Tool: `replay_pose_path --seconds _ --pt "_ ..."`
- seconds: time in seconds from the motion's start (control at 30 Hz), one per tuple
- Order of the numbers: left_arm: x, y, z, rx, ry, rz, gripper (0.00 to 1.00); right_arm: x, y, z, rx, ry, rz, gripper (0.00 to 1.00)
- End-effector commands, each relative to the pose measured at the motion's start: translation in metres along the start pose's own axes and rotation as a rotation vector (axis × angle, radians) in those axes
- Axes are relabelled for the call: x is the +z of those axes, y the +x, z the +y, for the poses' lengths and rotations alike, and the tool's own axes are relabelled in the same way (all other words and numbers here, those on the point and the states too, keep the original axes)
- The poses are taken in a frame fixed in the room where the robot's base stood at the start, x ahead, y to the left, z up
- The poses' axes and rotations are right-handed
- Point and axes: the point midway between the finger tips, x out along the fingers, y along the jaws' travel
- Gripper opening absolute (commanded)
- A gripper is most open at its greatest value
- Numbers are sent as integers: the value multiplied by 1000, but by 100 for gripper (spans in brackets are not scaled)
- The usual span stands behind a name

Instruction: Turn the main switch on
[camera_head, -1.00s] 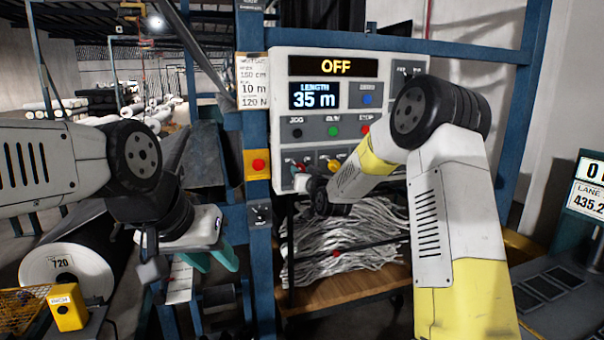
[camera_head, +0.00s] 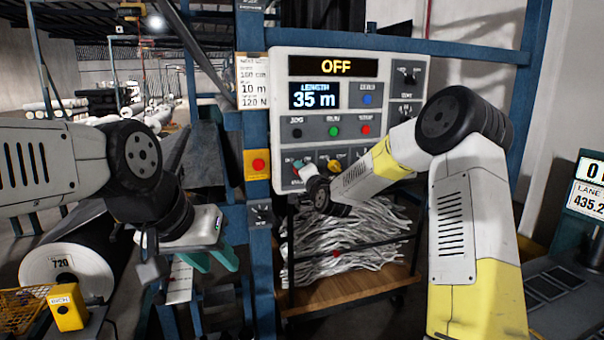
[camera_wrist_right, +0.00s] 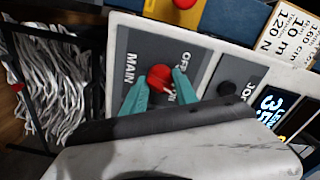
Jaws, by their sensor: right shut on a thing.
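The main switch is a red knob (camera_wrist_right: 159,76) on a dark plate lettered MAIN and OFF, seen in the right wrist view. My right gripper (camera_wrist_right: 161,84) has its teal fingers on either side of the knob, shut on it. The second position label is partly hidden by a finger. In the head view my right gripper (camera_head: 301,170) is at the lower left of the control panel (camera_head: 278,100), small and partly covered by its wrist. The panel's top display (camera_head: 333,67) reads OFF. My left gripper (camera_head: 211,259) hangs at left, teal fingers apart and empty.
A red button on a yellow box (camera_head: 257,164) is on the blue post left of the panel. JOG, RUN and STOP buttons (camera_head: 333,130) sit above the switch row. A yellow selector (camera_head: 334,166) is close right of my gripper. A shelf of pale strands (camera_head: 345,245) stands below.

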Motion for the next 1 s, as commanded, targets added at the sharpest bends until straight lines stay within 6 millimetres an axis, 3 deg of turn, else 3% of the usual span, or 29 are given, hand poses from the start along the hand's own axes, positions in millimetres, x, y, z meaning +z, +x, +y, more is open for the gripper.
replay_pose_path --seconds 0.5,1.0 --pt "0 0 0 0 0 0 36 0 0 2 3 387 1 0" --pt "0 0 0 0 0 0 36 0 0 1 2 488 1 0"
